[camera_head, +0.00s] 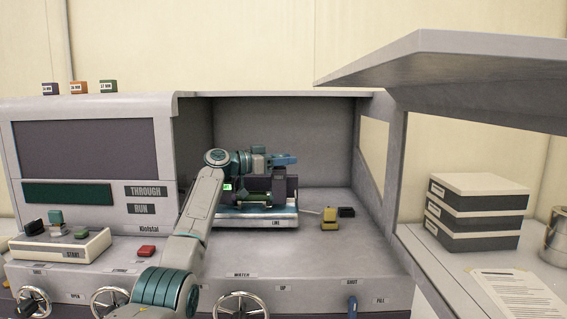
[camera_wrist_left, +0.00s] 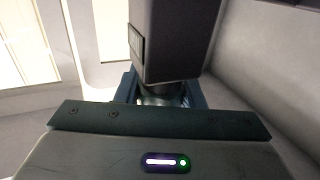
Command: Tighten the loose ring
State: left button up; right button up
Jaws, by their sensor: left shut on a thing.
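My left gripper (camera_head: 286,160) reaches into the open chamber of the grey machine, at the dark testing fixture (camera_head: 291,188). In the left wrist view the blue jaws (camera_wrist_left: 160,97) are shut on a silvery round part, which looks like the ring (camera_wrist_left: 160,88), just beyond the dark block (camera_wrist_left: 172,40) of the fixture. Most of the ring is hidden by the gripper body and the block. I cannot tell how tight the ring sits. In the head view the ring cannot be made out. My right gripper is not in view.
The fixture stands on a silvery plate (camera_head: 255,220) labelled LIKE. A yellow block (camera_head: 330,224) and a small black block (camera_head: 346,212) sit right of it. The chamber wall (camera_head: 282,130) is close behind. A raised lid (camera_head: 450,60) overhangs the right. Handwheels (camera_head: 241,307) line the front.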

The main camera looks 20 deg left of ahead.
pick_arm(q)
jog(key=shift+f, duration=0.1)
jog(key=o, duration=1)
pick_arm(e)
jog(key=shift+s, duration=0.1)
pick_arm(q)
jog(key=shift+r, duration=0.35)
notch_tip(320, 180, up, 3)
jog(key=shift+f+b, duration=0.1)
jog(key=shift+b, duration=0.7)
jog(key=s+d+b, duration=0.2)
jog(key=s, duration=0.5)
jog(key=s+d+r+b, duration=0.1)
jog(key=s+d+b, duration=0.1)
jog(key=s, duration=0.6)
jog(key=shift+s+r+b, duration=0.25)
jog(key=shift+b, duration=0.45)
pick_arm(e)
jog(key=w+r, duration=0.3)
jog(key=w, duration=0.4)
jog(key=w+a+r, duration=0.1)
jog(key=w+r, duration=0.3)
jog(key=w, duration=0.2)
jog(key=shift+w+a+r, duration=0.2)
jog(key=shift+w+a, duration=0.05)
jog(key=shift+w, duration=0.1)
